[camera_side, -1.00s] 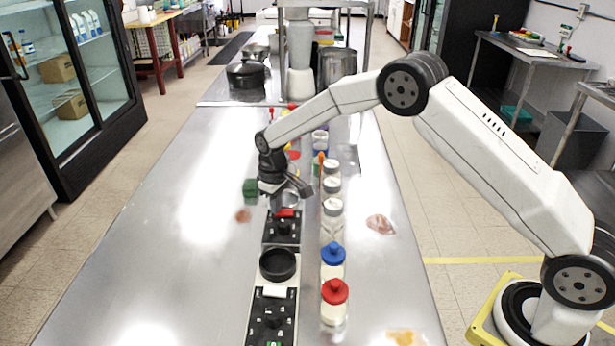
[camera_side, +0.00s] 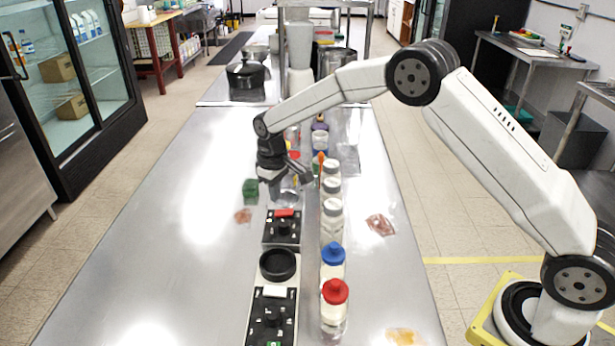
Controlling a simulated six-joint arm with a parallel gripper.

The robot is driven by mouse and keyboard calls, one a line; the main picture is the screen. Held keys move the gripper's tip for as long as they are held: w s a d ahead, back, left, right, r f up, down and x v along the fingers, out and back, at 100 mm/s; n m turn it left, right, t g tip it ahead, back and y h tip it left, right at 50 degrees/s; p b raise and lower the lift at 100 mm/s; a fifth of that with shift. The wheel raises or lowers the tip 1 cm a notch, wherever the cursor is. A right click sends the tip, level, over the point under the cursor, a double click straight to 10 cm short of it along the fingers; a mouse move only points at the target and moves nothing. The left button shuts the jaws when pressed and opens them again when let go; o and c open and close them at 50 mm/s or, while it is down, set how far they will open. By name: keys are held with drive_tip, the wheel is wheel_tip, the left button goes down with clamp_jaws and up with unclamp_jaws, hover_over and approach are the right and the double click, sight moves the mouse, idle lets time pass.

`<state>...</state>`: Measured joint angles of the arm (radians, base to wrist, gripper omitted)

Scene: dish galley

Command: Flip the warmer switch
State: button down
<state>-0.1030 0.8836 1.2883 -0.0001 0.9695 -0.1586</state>
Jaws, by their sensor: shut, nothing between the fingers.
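A black control panel (camera_side: 282,231) with a red switch (camera_side: 284,212) at its far edge lies in the middle row on the steel counter. A second black panel (camera_side: 272,318) lies nearer the camera, with a green piece (camera_side: 274,343) at its near edge. I cannot tell from any label which one is the warmer's. My gripper (camera_side: 284,180) is shut and empty, just beyond and above the red switch, apart from it in the picture. The switch's tilt is too small to read.
A black round dish (camera_side: 278,265) sits between the panels. A blue-capped jar (camera_side: 333,260), a red-capped jar (camera_side: 335,298) and several grey-lidded jars stand to the right. A green block (camera_side: 250,190) is at the left. The counter's left side (camera_side: 150,250) is clear.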

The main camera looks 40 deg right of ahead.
sight(280, 213)
drive_tip(key=shift+r, duration=1.6)
drive_tip(key=shift+s+d+r, duration=0.2)
drive_tip(key=shift+s, duration=0.15)
drive_tip(key=shift+m+t, duration=0.7)
drive_tip(key=shift+m, duration=0.1)
drive_tip(key=s+d, duration=0.1)
drive_tip(key=s, duration=0.3)
drive_tip(key=s+d+r, duration=0.1)
drive_tip(key=s, duration=0.3)
drive_tip(key=s+d+r, duration=0.1)
drive_tip(key=s, duration=0.3)
drive_tip(key=shift+d, duration=0.15)
drive_tip(key=s+d+f+m+t, duration=0.1)
drive_tip(key=s+d, duration=0.1)
drive_tip(key=s, duration=1.3)
drive_tip(key=shift+f, duration=0.2)
